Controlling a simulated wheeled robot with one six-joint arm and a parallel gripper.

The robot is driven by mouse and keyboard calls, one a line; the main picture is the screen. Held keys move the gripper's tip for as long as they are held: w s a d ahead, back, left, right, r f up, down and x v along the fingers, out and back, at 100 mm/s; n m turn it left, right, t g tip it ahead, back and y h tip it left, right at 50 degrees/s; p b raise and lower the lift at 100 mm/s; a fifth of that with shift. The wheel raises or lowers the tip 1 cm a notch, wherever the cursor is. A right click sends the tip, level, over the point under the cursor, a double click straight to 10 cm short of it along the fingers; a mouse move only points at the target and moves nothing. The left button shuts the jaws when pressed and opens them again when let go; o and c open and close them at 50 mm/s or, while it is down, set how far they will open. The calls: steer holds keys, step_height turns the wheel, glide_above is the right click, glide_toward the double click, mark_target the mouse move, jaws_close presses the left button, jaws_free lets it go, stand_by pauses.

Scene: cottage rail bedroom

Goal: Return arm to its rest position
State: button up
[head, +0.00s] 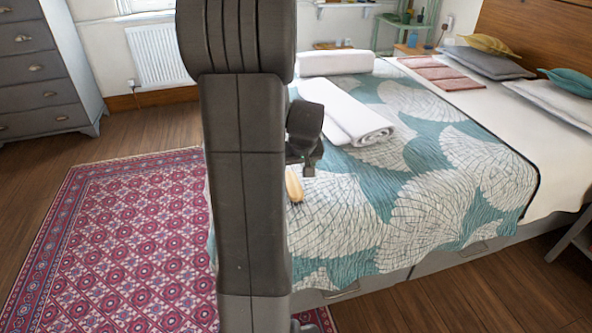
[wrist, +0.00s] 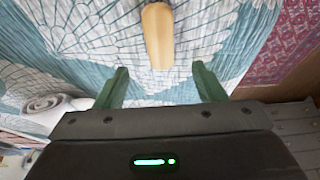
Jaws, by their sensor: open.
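My arm stands upright across the middle of the head view and hides part of the bed. My gripper (head: 309,172) shows only in part beside it, above the near left part of the bed. In the wrist view my gripper (wrist: 161,82) is open, its two green fingers apart with nothing held between them. A tan wooden object (wrist: 158,36) lies on the patterned bedspread just beyond the fingertips. It also shows in the head view (head: 294,185), close below my gripper, partly hidden by my arm. I cannot tell its full shape.
The bed has a teal and white bedspread (head: 440,160), a rolled white towel (head: 345,122) and several pillows. A red patterned rug (head: 130,230) covers the floor at left. A grey dresser (head: 45,75) stands at the far left, near a white radiator (head: 158,55).

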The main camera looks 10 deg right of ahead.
stand_by(0.3)
steer(key=b+x, duration=0.2)
steer(key=x, duration=1.1)
steer(key=shift+s, duration=0.2)
steer(key=shift+r+p, duration=0.5)
steer(key=shift+r, duration=1.15)
